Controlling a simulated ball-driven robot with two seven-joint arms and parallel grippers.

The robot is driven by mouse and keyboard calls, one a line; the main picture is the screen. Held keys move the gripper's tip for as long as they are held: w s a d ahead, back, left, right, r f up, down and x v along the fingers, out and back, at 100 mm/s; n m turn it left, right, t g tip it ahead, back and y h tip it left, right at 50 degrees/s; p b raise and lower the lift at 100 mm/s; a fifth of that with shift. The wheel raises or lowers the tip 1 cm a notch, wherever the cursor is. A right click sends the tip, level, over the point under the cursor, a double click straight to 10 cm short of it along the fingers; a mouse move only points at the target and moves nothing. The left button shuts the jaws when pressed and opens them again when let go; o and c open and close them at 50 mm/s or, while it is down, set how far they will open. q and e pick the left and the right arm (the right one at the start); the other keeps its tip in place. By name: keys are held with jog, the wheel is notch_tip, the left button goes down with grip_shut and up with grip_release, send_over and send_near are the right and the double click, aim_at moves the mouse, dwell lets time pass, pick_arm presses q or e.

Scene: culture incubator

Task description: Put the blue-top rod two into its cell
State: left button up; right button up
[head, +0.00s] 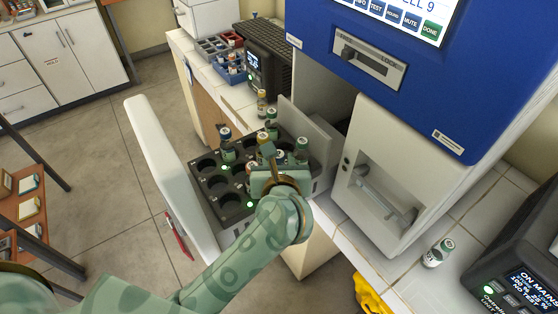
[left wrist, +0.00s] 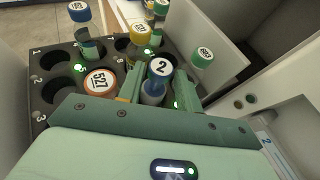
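The blue-top rod two (left wrist: 160,68), with a white "2" label, stands between the fingers of my left gripper (left wrist: 158,88) in the left wrist view. The fingers lie close against both its sides. In the head view my left gripper (head: 272,172) is over the near right part of the dark rack (head: 232,208) and hides most of this rod. The rod is upright at the rack; how deep it sits is hidden. Another blue-top rod (head: 225,135) stands in the rack to the left; it also shows in the left wrist view (left wrist: 80,12). My right gripper is not in view.
An orange-top rod 527 (left wrist: 99,81) stands close to the left finger. Green-top (head: 302,145) and yellow-top rods stand nearby in the rack. The open white door (head: 172,180) is left, the incubator (head: 400,170) right. A loose rod (head: 438,253) lies on the counter.

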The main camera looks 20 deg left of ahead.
pick_arm(q)
jog(key=shift+r, duration=0.2)
jog(key=p+v, duration=0.3)
jog(key=v, duration=0.4)
jog(key=shift+s+p, duration=0.2)
jog(key=shift+p, duration=0.1)
jog(key=shift+d+r, duration=0.1)
dwell(1.7)
